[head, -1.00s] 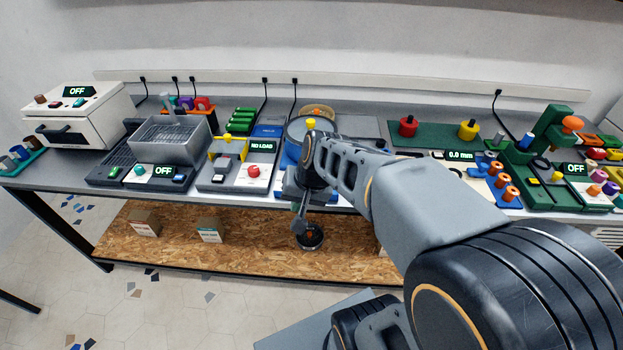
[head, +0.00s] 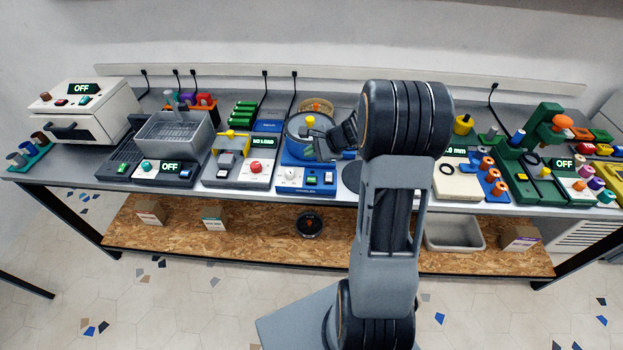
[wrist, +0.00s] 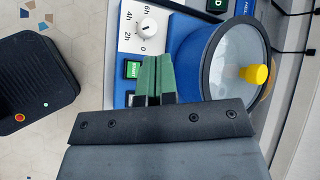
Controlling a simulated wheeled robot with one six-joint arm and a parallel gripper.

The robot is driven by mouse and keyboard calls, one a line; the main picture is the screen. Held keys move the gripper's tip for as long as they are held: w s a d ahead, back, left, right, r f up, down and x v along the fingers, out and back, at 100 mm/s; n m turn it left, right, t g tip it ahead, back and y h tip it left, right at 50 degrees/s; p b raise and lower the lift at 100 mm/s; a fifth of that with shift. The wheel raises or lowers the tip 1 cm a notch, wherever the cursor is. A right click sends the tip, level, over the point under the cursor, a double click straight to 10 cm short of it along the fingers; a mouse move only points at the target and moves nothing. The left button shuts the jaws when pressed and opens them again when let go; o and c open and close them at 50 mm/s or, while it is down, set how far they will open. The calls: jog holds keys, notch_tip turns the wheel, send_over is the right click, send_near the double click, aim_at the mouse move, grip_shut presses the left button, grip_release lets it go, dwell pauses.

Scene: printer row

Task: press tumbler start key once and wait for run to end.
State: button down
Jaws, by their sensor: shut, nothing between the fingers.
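The tumbler (head: 297,155) is a blue machine with a round clear-lidded drum. In the wrist view, the drum (wrist: 232,62) has a yellow knob on its lid. A white dial (head: 291,173) marked in hours is on its front panel, and it also shows in the wrist view (wrist: 148,25). The green START key (wrist: 133,69) is just left of my fingertips in the wrist view. My gripper (wrist: 153,56) is shut and empty, its green fingers over the panel between key and drum. In the head view, my gripper (head: 325,147) covers part of the drum. Contact with the key cannot be told.
Left of the tumbler stand a machine with a red button (head: 255,168), a grey basket unit (head: 172,138) and a white oven (head: 85,118), the basket unit and oven reading OFF. Right of my arm are a gauge with orange pieces (head: 493,175) and a green press (head: 545,135).

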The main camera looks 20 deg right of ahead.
jog(key=shift+f, duration=0.1)
jog(key=b, duration=0.6)
send_over(312, 181)
notch_tip(312, 181, down, 8)
jog(key=shift+w+r, duration=0.1)
jog(key=shift+r, duration=0.1)
jog(key=shift+f+b, duration=0.4)
jog(key=shift+f, duration=0.1)
jog(key=shift+f+b, duration=0.8)
jog(key=shift+b, duration=0.1)
dwell(1.9)
jog(key=shift+r, duration=0.15)
dwell(0.3)
jog(key=shift+r+p, duration=0.5)
jog(key=shift+r, duration=0.2)
jog(key=shift+r, duration=0.1)
jog(key=shift+r+p, duration=1.85)
jog(key=shift+r, duration=0.55)
